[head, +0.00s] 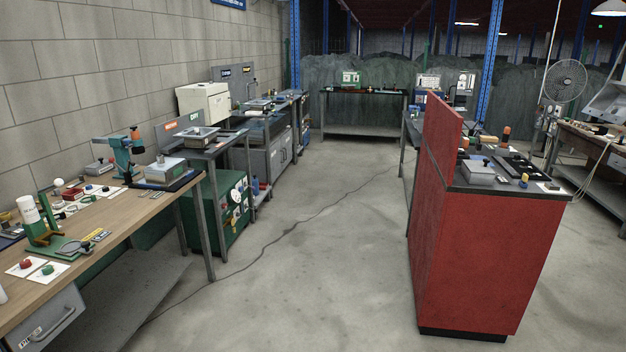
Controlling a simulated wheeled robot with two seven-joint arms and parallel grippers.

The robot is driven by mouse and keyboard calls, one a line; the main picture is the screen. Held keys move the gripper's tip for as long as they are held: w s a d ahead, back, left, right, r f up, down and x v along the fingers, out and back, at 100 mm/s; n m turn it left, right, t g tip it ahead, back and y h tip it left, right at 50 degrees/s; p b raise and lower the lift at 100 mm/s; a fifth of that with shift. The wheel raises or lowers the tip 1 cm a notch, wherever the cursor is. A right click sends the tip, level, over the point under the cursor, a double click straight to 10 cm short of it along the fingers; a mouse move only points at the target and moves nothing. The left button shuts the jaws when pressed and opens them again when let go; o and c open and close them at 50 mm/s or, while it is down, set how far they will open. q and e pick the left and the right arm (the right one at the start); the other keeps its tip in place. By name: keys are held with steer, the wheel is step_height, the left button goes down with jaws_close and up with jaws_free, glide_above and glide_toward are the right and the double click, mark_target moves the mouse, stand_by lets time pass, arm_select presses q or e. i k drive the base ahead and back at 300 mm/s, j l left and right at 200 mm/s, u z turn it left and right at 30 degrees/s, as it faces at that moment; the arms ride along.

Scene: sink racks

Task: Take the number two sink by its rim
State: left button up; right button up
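A metal, sink-like basin (198,136) with a pale rim sits on a dark table on the left, below a grey panel with an orange and a green label. A second, smaller basin-like thing (261,104) sits farther back on a dark counter. I cannot read any number on either, so I cannot tell which is number two. Neither of my grippers is in view.
A wooden workbench (118,213) with tools and a grey drawer stands at the left front. A red cabinet (482,258) with a dark top stands at the right. Between them the concrete floor (310,255) is open, with a thin dark line across it.

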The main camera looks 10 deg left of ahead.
mark_target(206, 136)
steer(key=i+u, duration=0.15)
steer(key=i, duration=0.35)
steer(key=i+u, duration=0.2)
steer(key=i, duration=0.25)
steer(key=i+u, duration=0.15)
steer(key=i, duration=0.35)
steer(key=i+l+u, duration=0.15)
steer(key=i, duration=0.3)
steer(key=i+l+u, duration=0.2)
steer(key=i, duration=1.15)
steer(key=i+j, duration=0.15)
steer(key=i, duration=0.7)
steer(key=i+z, duration=0.1)
steer(key=i, duration=0.75)
